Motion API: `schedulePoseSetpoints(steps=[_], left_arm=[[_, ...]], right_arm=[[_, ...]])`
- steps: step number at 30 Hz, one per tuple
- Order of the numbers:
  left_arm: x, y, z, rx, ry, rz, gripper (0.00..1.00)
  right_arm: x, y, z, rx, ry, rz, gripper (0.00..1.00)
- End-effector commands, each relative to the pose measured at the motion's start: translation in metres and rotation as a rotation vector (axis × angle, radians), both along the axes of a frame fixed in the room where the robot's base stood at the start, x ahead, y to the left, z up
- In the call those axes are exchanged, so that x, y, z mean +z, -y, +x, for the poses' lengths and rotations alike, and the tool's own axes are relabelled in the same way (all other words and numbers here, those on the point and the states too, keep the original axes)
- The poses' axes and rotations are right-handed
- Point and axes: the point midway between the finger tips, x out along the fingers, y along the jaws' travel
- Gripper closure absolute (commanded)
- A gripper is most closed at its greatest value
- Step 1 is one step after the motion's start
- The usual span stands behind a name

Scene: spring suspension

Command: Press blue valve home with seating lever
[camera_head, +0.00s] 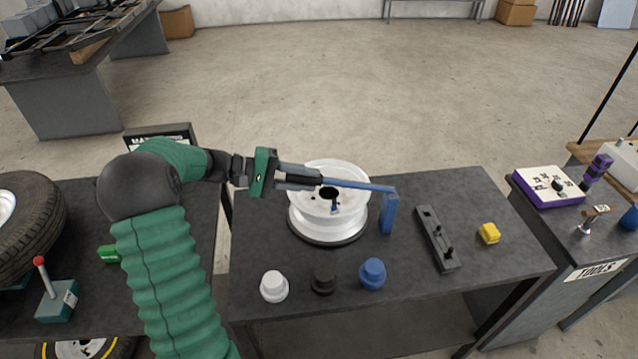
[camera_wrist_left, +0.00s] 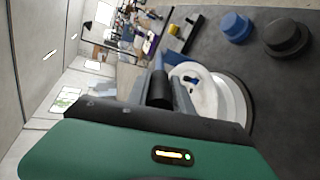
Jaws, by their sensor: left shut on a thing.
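My left gripper (camera_head: 298,181) is shut on the seating lever, whose black handle (camera_wrist_left: 160,90) lies between the fingers in the left wrist view. The lever's blue bar (camera_head: 355,184) runs to the right across the white wheel rim (camera_head: 302,208). Its far end meets the top of an upright blue block (camera_head: 388,215) beside the rim; I cannot tell whether they are joined. A small blue piece, seemingly the blue valve (camera_head: 334,207), shows in the rim below the bar. How deep it sits is too small to tell. The rim also shows in the left wrist view (camera_wrist_left: 228,105). My right gripper is out of view.
White (camera_head: 274,286), black (camera_head: 323,279) and blue (camera_head: 372,273) caps stand along the table's front. A dark slotted bar (camera_head: 436,238) and a yellow block (camera_head: 489,233) lie to the right. A tire (camera_head: 30,230) and a red-knobbed lever (camera_head: 52,290) are at left.

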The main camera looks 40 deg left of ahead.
Motion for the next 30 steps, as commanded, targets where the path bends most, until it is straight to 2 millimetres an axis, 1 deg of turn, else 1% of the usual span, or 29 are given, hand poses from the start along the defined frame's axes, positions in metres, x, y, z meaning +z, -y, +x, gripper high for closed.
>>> schedulePoseSetpoints(steps=[1,6,9,15,29,30], left_arm=[[-0.017,-0.005,-0.001,0.011,0.026,-0.020,1.00],[-0.036,-0.007,-0.005,0.009,0.096,-0.081,1.00],[-0.043,-0.008,-0.006,0.008,0.128,-0.105,1.00],[-0.049,-0.008,-0.007,0.008,0.160,-0.132,1.00],[-0.049,-0.007,-0.006,0.006,0.168,-0.140,1.00],[-0.049,-0.007,-0.006,0.006,0.168,-0.140,0.68]], right_arm=[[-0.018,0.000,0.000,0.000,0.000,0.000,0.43],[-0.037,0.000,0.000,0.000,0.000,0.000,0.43],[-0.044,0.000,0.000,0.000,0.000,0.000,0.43],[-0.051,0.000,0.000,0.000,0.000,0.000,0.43],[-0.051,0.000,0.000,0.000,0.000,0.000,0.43],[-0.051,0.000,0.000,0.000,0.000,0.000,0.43]])
